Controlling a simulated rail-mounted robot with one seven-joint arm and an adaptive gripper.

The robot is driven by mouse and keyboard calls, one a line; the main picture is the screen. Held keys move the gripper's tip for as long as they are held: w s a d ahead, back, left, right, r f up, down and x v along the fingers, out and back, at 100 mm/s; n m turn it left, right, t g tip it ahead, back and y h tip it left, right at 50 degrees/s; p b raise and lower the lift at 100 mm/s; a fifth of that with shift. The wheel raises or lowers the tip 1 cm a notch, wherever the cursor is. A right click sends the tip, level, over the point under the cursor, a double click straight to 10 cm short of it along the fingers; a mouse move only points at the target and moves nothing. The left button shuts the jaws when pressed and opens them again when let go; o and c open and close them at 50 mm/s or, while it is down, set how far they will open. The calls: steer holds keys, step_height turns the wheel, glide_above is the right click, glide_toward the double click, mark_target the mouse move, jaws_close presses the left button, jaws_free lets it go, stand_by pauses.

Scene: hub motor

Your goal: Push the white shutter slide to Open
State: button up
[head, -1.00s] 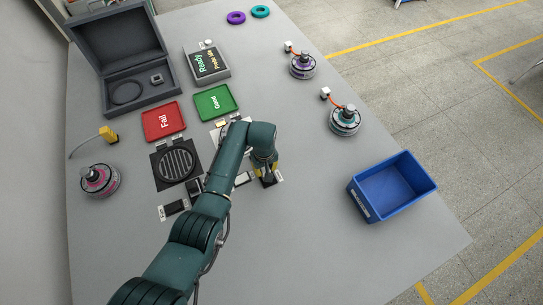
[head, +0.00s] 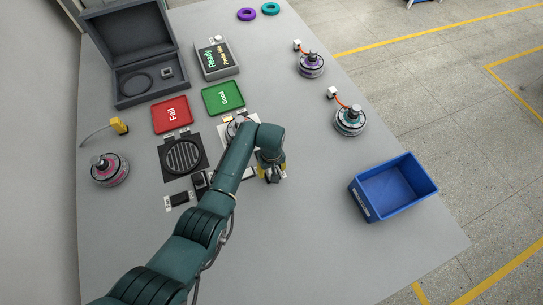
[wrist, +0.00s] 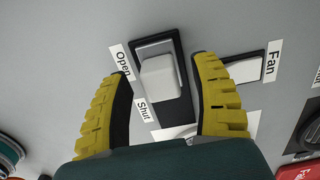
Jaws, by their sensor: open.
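The white shutter slide (wrist: 160,80) is a raised block in a dark frame (wrist: 185,98) in the wrist view. The Open label (wrist: 121,62) lies beside the frame's upper left and the Shut label (wrist: 143,108) beside its lower left. The block sits around the frame's middle; its exact setting is hard to tell. My gripper (wrist: 162,70) is open, with one yellow finger on each side of the frame. Whether a finger touches the slide is not clear. In the head view my gripper (head: 272,174) is low over the table, and the arm hides the slide.
A Fan switch (wrist: 245,68) is just right of the right finger. A round black grille (head: 184,156), red Fail tray (head: 154,120) and green Good tray (head: 204,104) lie left of the arm. A blue bin (head: 361,203) stands right; table between is clear.

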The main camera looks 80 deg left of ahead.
mark_target(271, 170)
step_height(271, 170, up, 12)
steer(key=shift+f, duration=0.2)
stand_by(0.5)
